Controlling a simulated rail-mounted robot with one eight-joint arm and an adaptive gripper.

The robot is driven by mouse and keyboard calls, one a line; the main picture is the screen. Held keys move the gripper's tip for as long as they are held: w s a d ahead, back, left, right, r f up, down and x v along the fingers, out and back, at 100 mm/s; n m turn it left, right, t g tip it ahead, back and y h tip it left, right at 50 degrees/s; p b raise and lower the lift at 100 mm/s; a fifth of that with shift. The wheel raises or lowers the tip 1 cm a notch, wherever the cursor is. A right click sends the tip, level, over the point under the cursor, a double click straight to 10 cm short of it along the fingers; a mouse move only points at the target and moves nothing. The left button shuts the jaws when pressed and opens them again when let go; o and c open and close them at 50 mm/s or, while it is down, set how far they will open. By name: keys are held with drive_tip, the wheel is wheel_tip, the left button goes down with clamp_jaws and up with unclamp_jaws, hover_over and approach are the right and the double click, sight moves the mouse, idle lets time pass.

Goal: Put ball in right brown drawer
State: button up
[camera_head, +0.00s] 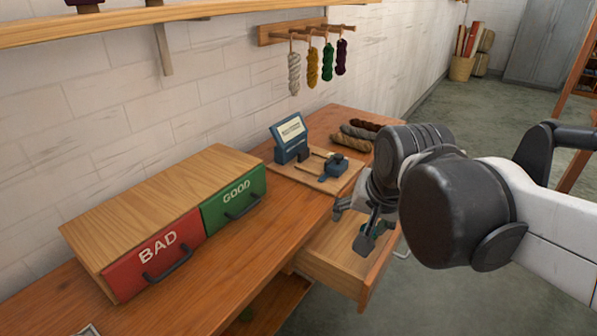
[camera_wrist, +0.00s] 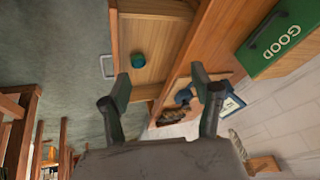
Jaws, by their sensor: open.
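The brown drawer (camera_head: 376,274) stands pulled out from the wooden desk, at the desk's right part in the head view. In the wrist view the open drawer (camera_wrist: 153,32) shows a teal-green ball (camera_wrist: 138,59) inside, near the front panel with the grey handle. My gripper (camera_head: 354,225) is above the drawer, fingers spread and pointing down. In the wrist view my gripper (camera_wrist: 164,82) has nothing between its fingers, and the ball lies beyond the left finger, apart from it. In the head view my fingers mostly hide the ball.
A wooden box with a red BAD drawer (camera_head: 155,255) and a green GOOD drawer (camera_head: 235,198) stands on the desk (camera_head: 215,270). A board with blue devices (camera_head: 333,168) and wool skeins (camera_head: 352,140) lie behind my gripper.

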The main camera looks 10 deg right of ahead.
drive_tip(key=s+a+f+n+t, duration=0.1)
drive_tip(key=s+a+n, duration=0.1)
drive_tip(key=s+n, duration=0.3)
drive_tip(key=shift+s+a+f+n+t, duration=0.2)
drive_tip(key=shift+s+n+t, duration=0.1)
drive_tip(key=shift+n, duration=0.1)
